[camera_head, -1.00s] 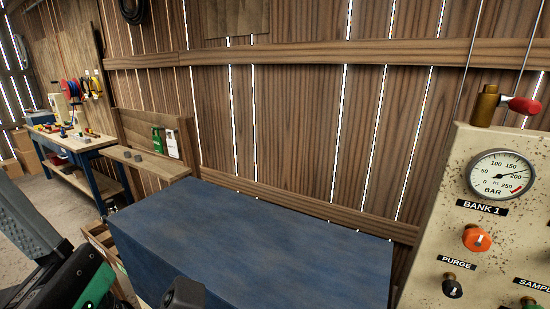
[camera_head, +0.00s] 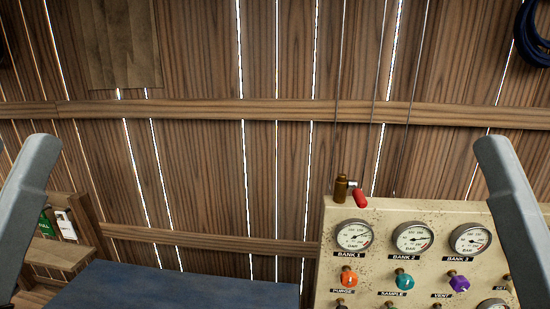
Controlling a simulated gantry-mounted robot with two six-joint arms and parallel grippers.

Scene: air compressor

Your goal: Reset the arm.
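Two grey links of my own arms rise at the left and right edges of the head view. Neither gripper shows in this view, so I cannot see what either one holds. The compressor's cream control panel (camera_head: 380,215) stands at the lower right. It carries gauges labelled BANK 1 (camera_head: 353,236), BANK 2 (camera_head: 412,238) and BANK 3 (camera_head: 470,240). Below them are an orange PURGE knob (camera_head: 348,277), a teal SAMPLE knob (camera_head: 404,280) and a purple VENT knob (camera_head: 458,283). A brass valve with a red handle (camera_head: 361,198) sits on the panel's top edge.
A blue box-like surface (camera_head: 190,290) lies at the bottom, left of the panel, its visible top clear. A wooden shelf (camera_head: 55,252) with green and white cards is at the left. A plank wall (camera_head: 210,190) closes the back. A dark blue coil (camera_head: 530,35) hangs at upper right.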

